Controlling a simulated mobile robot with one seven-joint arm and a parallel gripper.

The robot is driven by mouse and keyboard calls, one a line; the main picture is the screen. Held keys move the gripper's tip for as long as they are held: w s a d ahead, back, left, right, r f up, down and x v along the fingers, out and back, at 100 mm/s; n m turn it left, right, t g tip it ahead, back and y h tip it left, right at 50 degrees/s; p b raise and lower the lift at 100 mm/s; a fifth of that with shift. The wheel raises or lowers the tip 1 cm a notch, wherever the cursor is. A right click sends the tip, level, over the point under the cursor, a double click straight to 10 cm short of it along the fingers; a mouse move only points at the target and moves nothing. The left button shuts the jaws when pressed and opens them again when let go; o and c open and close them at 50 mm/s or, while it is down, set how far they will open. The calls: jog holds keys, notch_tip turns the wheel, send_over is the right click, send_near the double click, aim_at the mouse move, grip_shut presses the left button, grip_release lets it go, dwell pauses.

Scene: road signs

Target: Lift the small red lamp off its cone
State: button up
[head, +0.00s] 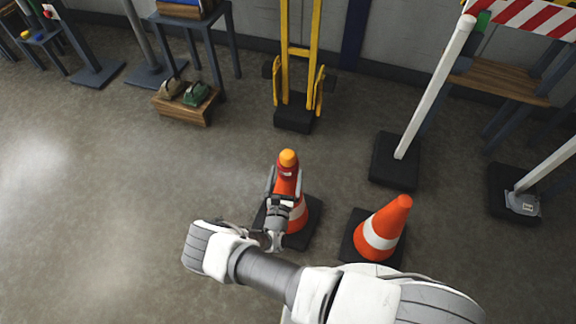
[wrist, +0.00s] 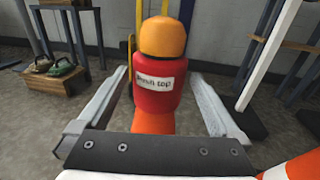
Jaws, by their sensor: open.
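The small red lamp (wrist: 158,84) has a red body with a white label and an orange dome top. It sits upright on the tip of an orange traffic cone with a white band (head: 299,214), and it also shows in the head view (head: 287,164). My gripper (head: 284,170) is open, and in the wrist view its two fingers (wrist: 160,85) stand on either side of the lamp. Gaps show between the fingers and the lamp in the wrist view. The lower part of the cone is partly hidden behind my gripper in the head view.
A second orange cone (head: 383,230) stands close on the right. A yellow hand truck (head: 299,52) is behind. A white post on a black base (head: 395,160) stands at the right. The floor at left is clear.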

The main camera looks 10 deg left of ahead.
aim_at(289, 162)
jog(key=w+b, duration=0.1)
jog(key=w, duration=0.3)
jog(key=shift+w+a+r, duration=0.1)
jog(key=shift+w, duration=0.05)
jog(key=c, duration=1.4)
jog(key=shift+r, duration=0.1)
jog(key=shift+r+p, duration=0.3)
jog(key=shift+r, duration=0.3)
jog(key=r+p, duration=0.1)
jog(key=r, duration=0.1)
jog(key=d+r+p, duration=0.1)
jog(key=shift+r, duration=0.4)
jog(key=s+d+r+p, duration=0.1)
jog(key=d+r, duration=0.1)
jog(key=d, duration=0.1)
jog(key=s+d+r+p, duration=0.1)
jog(key=d+r, duration=0.1)
jog(key=d, duration=0.2)
jog(key=s+d+r+p, duration=0.1)
jog(key=d+r+p, duration=0.1)
jog(key=d, duration=0.1)
jog(key=shift+s+d, duration=0.15)
jog(key=shift+s, duration=0.05)
